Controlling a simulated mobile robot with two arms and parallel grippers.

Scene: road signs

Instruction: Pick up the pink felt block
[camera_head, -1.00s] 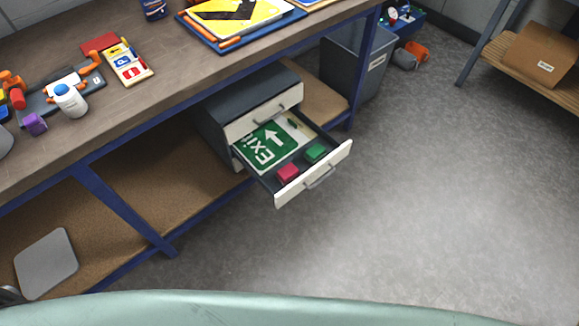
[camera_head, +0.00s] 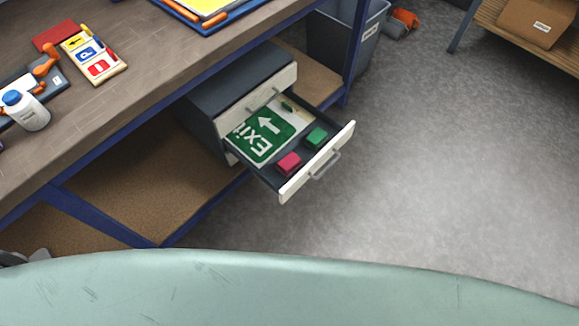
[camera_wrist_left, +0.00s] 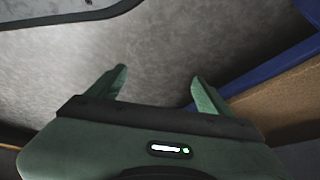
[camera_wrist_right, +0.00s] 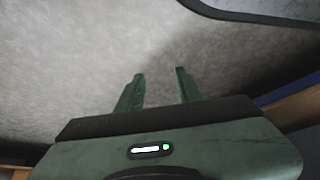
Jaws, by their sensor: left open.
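The pink felt block (camera_head: 288,162) lies in the open lower drawer (camera_head: 318,165) of a grey drawer unit under the workbench, near the drawer's front. A green block (camera_head: 316,137) lies to its right, apart from it. A green exit sign (camera_head: 265,135) lies behind both blocks in the drawer. My left gripper (camera_wrist_left: 161,85) is open and empty over the floor in the left wrist view. My right gripper (camera_wrist_right: 160,75) has its fingers apart and nothing between them in the right wrist view. Neither gripper shows in the head view.
The workbench (camera_head: 130,95) bears a white bottle (camera_head: 25,110) and a sign board (camera_head: 93,55). Its blue leg frame (camera_head: 95,215) stands left of the drawer. A grey bin (camera_head: 335,45) stands behind the drawer unit. The floor (camera_head: 430,170) to the right is clear.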

